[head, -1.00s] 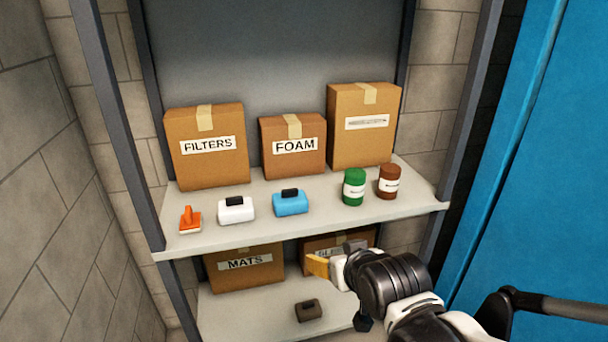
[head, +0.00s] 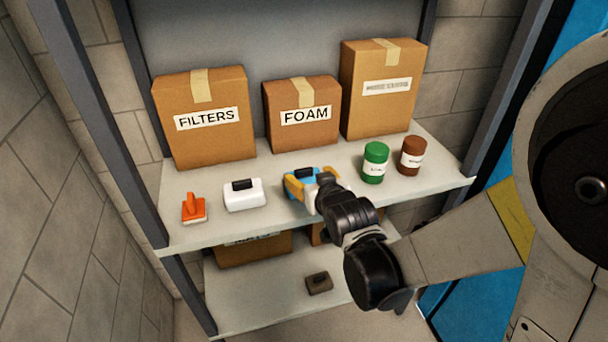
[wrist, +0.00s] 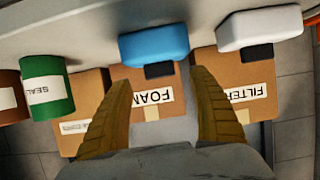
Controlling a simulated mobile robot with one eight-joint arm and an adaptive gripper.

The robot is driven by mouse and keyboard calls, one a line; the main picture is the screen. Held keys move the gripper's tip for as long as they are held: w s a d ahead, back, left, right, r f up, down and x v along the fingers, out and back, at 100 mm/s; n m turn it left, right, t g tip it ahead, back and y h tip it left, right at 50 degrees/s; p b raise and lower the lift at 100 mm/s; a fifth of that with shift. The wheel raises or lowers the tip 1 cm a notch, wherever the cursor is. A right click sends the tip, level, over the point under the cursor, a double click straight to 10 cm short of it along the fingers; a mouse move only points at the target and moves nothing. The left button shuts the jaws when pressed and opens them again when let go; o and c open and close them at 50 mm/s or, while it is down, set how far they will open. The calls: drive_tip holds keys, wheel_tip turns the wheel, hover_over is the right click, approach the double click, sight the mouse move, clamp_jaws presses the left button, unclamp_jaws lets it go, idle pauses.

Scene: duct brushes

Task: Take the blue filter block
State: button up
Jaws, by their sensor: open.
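The blue filter block (head: 301,172) with a black handle sits on the upper shelf, in front of the FOAM box, partly hidden by my gripper. My gripper (head: 304,183) is open at the block, its yellow fingers showing to either side of it. In the wrist view, the blue block (wrist: 153,45) lies just beyond the fingertips, in line with the gap between the open fingers (wrist: 162,85). Its black handle points toward the boxes. I cannot tell whether the fingers touch it.
A white block (head: 244,195) and an orange brush (head: 193,208) stand to the left on the shelf (head: 230,232). A green can (head: 375,163) and a brown can (head: 412,156) stand to the right. The FILTERS box (head: 203,140) and FOAM box (head: 303,135) stand behind.

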sight(305, 171)
drive_tip(key=b+x, duration=0.1)
drive_tip(key=x, duration=0.3)
drive_tip(key=shift+w+a+b, duration=0.15)
drive_tip(key=shift+w+b, duration=0.15)
drive_tip(key=shift+w, duration=0.05)
drive_tip(key=c, duration=1.3)
